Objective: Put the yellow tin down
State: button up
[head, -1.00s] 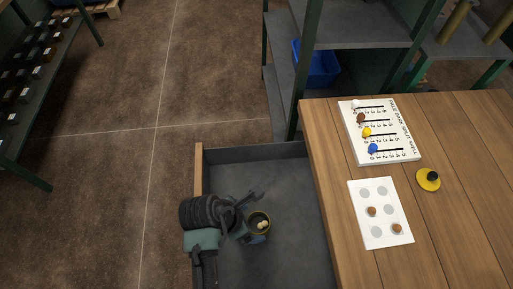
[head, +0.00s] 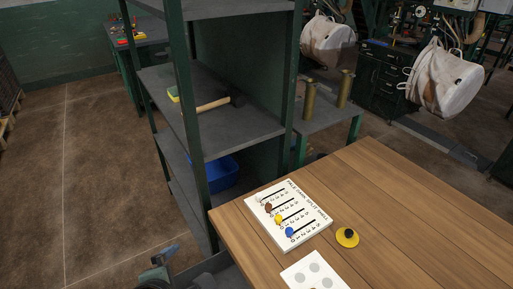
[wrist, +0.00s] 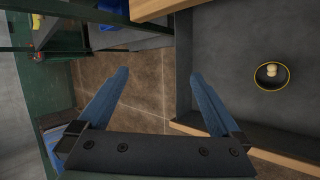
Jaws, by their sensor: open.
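The yellow tin (wrist: 259,80) shows in the wrist view as a dark round opening with a yellow rim and pale pieces inside. It stands on the floor of a dark grey tray (wrist: 228,40) with wooden edging, at the right of the picture. My gripper (wrist: 160,75) is open, with its two blue fingers spread and nothing between them. It is clear of the tin, off to one side, with brown floor showing between the fingers. In the head view only a small part of my arm shows at the bottom left; the tin is out of that view.
A green-framed shelf (head: 225,125) with a hammer (head: 212,103) and a blue bin (head: 222,174) stands behind.

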jog(key=w+d+r+m+t, duration=0.2)
jog(key=w+r+m+t, duration=0.1)
jog(key=r, duration=0.6)
jog(key=w+d+r+m+t+y, duration=0.15)
jog(key=r+m, duration=0.25)
jog(key=r, duration=0.5)
jog(key=w+d+r+m+t, duration=0.2)
jog(key=w+r+m+t, duration=0.15)
jog(key=r, duration=0.45)
jog(key=s+d+r+m+t, duration=0.3)
jog(key=s+r, duration=0.1)
jog(key=r, duration=0.5)
jog(key=s+d+r+m+t+h, duration=0.1)
jog(key=s+d+r+m+t, duration=0.3)
jog(key=r, duration=0.5)
jog(key=s+d+r+m+t+h, duration=0.1)
jog(key=s+d+r+m+t, duration=0.2)
jog(key=r, duration=0.6)
jog(key=shift+s+d+m+t, duration=0.3)
jog(key=shift+s+m, duration=0.2)
jog(key=shift+m, duration=0.15)
jog(key=shift+r, duration=0.15)
